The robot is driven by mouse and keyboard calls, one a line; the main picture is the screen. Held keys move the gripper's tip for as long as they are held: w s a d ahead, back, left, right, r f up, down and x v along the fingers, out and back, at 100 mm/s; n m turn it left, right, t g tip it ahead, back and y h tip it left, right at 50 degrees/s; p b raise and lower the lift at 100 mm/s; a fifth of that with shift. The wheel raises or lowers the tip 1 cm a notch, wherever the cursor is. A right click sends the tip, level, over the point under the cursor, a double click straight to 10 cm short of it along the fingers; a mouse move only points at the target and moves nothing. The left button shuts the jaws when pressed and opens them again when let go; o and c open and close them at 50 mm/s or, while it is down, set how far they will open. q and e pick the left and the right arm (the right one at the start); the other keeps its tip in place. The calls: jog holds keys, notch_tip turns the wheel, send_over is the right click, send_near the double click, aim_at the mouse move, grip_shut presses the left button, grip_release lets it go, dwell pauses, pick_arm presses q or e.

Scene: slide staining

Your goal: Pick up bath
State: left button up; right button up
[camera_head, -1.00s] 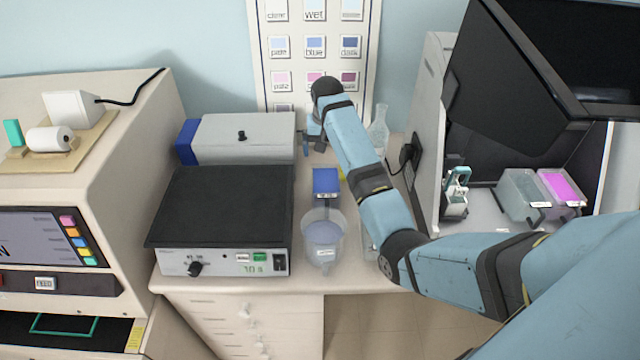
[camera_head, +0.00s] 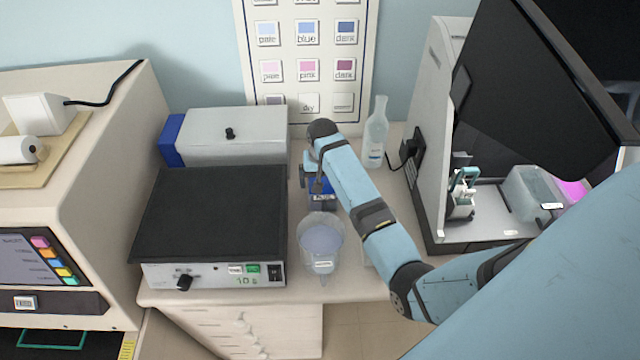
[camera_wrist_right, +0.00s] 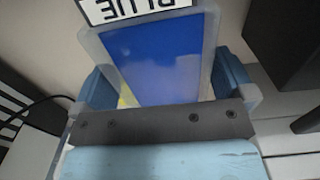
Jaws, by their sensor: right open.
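The blue bath (camera_head: 322,203) is a small blue-filled container on the bench, behind the round clear vessel, partly hidden by my right arm. In the right wrist view the bath (camera_wrist_right: 158,60) fills the middle, with a white label reading "BLUE" upside down. My right gripper (camera_wrist_right: 165,85) is open, with one blue finger on each side of the bath. I cannot tell whether the fingers touch its walls. In the head view my right gripper (camera_head: 314,178) is at the bath, partly covered by its own wrist. My left gripper is not in view.
A round clear vessel (camera_head: 320,245) stands in front of the bath. A black-topped hotplate (camera_head: 212,215) is to its left, with a grey box (camera_head: 235,135) behind. A clear bottle (camera_head: 376,135) stands behind right. A clear bath (camera_head: 525,190) sits in the cabinet at right.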

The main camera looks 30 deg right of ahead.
jog(key=shift+s+a+r, duration=0.15)
jog(key=shift+s+r, duration=0.05)
jog(key=shift+s, duration=0.1)
jog(key=c, duration=1.1)
